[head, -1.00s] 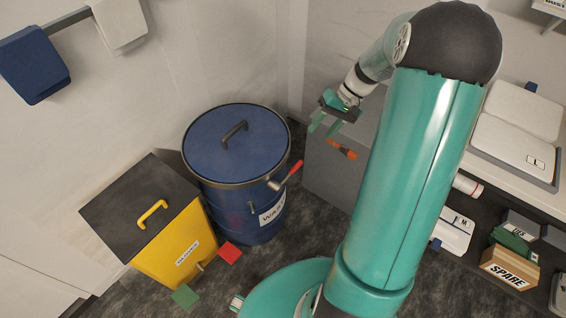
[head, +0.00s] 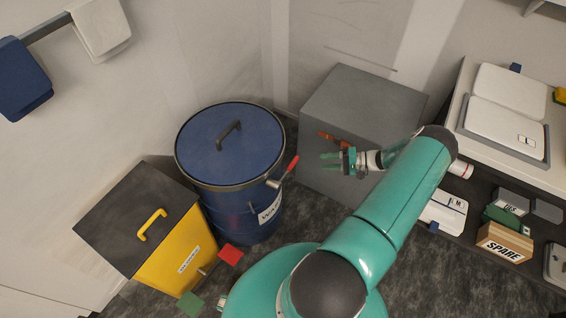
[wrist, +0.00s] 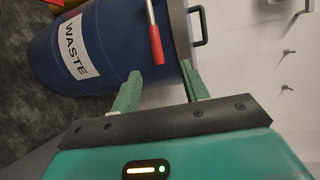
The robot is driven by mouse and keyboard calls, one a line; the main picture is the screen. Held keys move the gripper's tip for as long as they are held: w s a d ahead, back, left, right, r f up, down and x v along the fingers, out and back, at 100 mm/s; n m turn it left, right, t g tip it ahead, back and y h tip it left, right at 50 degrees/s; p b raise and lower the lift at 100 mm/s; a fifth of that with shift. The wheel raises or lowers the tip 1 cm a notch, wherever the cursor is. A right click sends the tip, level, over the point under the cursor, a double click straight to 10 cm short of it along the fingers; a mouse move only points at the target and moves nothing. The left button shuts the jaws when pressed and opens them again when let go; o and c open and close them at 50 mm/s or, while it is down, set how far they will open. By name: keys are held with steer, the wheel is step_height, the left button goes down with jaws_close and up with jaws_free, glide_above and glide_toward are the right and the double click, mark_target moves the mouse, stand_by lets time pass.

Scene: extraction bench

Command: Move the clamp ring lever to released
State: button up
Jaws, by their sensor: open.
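The clamp ring lever (head: 290,166) has a red grip and juts up and to the right from a metal pivot on the rim of the blue waste drum (head: 215,215). In the wrist view the lever's red grip (wrist: 156,45) lies just beyond the fingertips, with the drum (wrist: 110,60) behind it. The dark clamp ring (head: 181,176) runs around the drum's lid edge. My gripper (head: 322,163) is open and empty, to the right of the lever and pointing left at it. It also shows in the wrist view (wrist: 160,75), with a gap between the fingers and the lever.
A yellow bin (head: 165,255) with a dark lid stands left of the drum. A grey cabinet (head: 365,100) stands behind my gripper, with an orange-handled object (head: 333,139) near it.

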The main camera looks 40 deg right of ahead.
mark_target(296, 163)
steer(key=shift+t, duration=0.3)
steer(key=x, duration=0.9)
steer(key=f+x, duration=0.1)
steer(key=x, duration=0.3)
steer(key=shift+a+f, duration=0.15)
jaws_close()
